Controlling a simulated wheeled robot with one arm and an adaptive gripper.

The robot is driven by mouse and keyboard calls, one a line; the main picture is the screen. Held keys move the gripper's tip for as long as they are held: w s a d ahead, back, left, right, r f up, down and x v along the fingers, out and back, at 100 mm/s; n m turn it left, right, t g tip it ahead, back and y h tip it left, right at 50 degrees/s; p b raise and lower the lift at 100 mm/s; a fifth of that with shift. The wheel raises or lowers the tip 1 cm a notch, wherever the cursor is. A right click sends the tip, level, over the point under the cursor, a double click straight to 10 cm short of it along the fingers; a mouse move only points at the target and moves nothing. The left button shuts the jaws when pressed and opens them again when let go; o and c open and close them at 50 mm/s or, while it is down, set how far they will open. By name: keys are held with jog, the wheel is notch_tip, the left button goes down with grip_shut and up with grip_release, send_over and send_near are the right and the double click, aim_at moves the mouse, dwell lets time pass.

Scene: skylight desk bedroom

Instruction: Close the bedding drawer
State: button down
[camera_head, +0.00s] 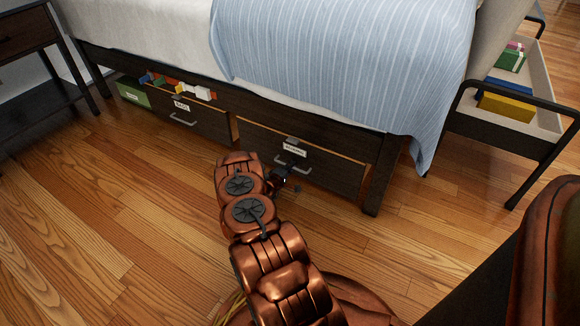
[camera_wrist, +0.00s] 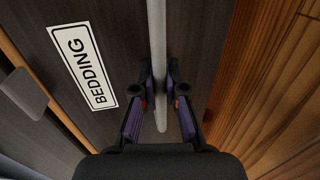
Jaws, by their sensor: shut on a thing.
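The bedding drawer (camera_head: 335,172) is the dark right-hand drawer under the bed in the head view. A thin pale wood edge shows along its top, and its front looks slightly out from the frame. Its white BEDDING label (camera_wrist: 83,66) is readable in the wrist view. My gripper (camera_head: 284,178) is at the drawer front, partly hidden by my own arm. In the wrist view my gripper (camera_wrist: 160,97) has a finger on each side of the grey bar handle (camera_wrist: 158,45) and is shut on it. The drawer's inside is not visible.
A bed leg (camera_head: 380,180) stands just right of the bedding drawer. The wooden floor in front is clear.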

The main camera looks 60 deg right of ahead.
jog(key=shift+w, duration=0.15)
jog(key=c, duration=1.2)
grip_release()
jog(key=shift+d, duration=0.15)
jog(key=shift+s, duration=0.2)
jog(key=v, duration=1.2)
jog(key=shift+w, duration=0.1)
